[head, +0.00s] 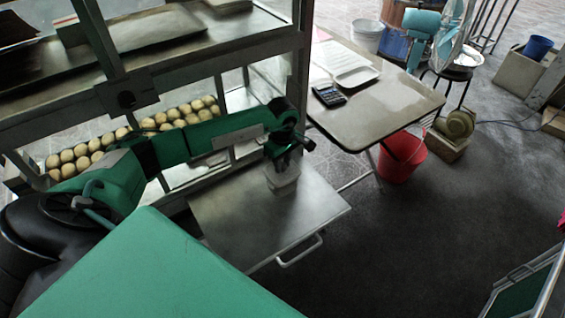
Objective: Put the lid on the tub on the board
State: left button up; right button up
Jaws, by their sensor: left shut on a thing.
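A small pale, translucent tub (282,182) stands on the grey metal board (240,222), near the board's back edge. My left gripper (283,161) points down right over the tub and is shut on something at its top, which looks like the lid. The lid is too small and too covered by the fingers to make out clearly. I cannot tell whether it touches the tub's rim all round. My right gripper is not in view.
The board has a handle (300,251) at its front edge. Glass-sided shelving with rows of buns (80,158) stands behind and left. A table (375,95) with a calculator (329,95) is at the back right, beside a red bucket (402,158). The board's front part is clear.

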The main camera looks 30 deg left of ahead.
pick_arm(q)
jog(key=shift+f+b, duration=0.2)
jog(key=shift+b, duration=0.3)
dwell(0.9)
dwell(0.4)
jog(key=o, duration=1.5)
jog(key=shift+r, duration=0.1)
jog(key=shift+r+p, duration=1.8)
jog(key=shift+r, duration=1.65)
grip_shut()
